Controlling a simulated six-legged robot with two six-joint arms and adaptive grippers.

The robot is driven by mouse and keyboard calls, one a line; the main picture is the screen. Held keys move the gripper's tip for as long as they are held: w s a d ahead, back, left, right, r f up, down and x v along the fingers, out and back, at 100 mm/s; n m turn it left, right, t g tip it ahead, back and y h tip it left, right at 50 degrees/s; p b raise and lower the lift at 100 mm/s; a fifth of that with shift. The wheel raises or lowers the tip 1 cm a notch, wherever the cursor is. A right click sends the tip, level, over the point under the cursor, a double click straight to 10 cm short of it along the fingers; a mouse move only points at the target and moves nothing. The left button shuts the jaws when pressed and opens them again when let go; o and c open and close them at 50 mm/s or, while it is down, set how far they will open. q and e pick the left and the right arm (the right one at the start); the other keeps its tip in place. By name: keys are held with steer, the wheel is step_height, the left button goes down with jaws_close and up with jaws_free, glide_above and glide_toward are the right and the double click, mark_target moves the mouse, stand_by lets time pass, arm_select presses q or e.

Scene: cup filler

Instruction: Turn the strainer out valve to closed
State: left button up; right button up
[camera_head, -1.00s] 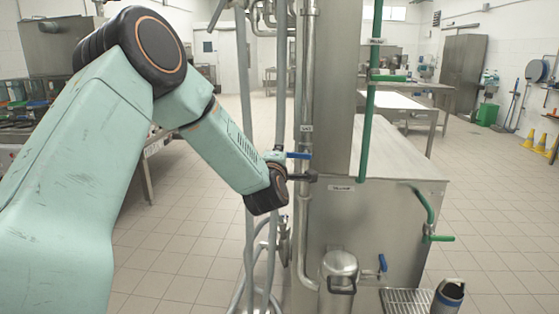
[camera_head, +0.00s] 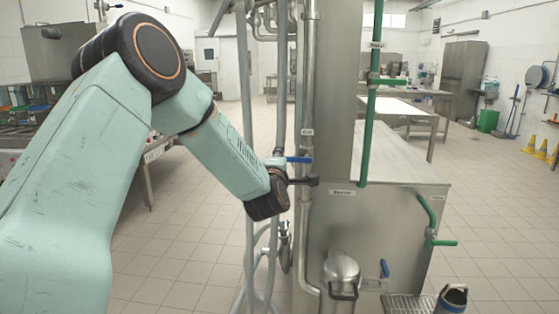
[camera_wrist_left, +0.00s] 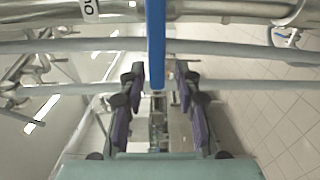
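The blue valve handle (camera_head: 298,160) sits on a vertical steel pipe, below a small label that seems to read "Out" (camera_head: 306,132). In the head view it points sideways, across the pipe. My left gripper (camera_head: 304,181) is just below it in that view. In the left wrist view the handle (camera_wrist_left: 155,45) reaches down between the two dark fingers of my left gripper (camera_wrist_left: 159,70). The fingers are spread, with a gap on both sides of the handle. My right gripper is in neither view.
Grey pipes (camera_head: 248,150) run vertically close to my left forearm. A green pipe (camera_head: 371,110) and a steel cabinet (camera_head: 390,225) stand to the right. A steel canister (camera_head: 341,270) and another blue handle (camera_head: 384,268) are below. Tiled floor is open on both sides.

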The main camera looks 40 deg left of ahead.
arm_select(q)
steer(key=shift+r, duration=0.1)
steer(key=v, duration=1.2)
steer(key=shift+a, duration=0.1)
stand_by(0.4)
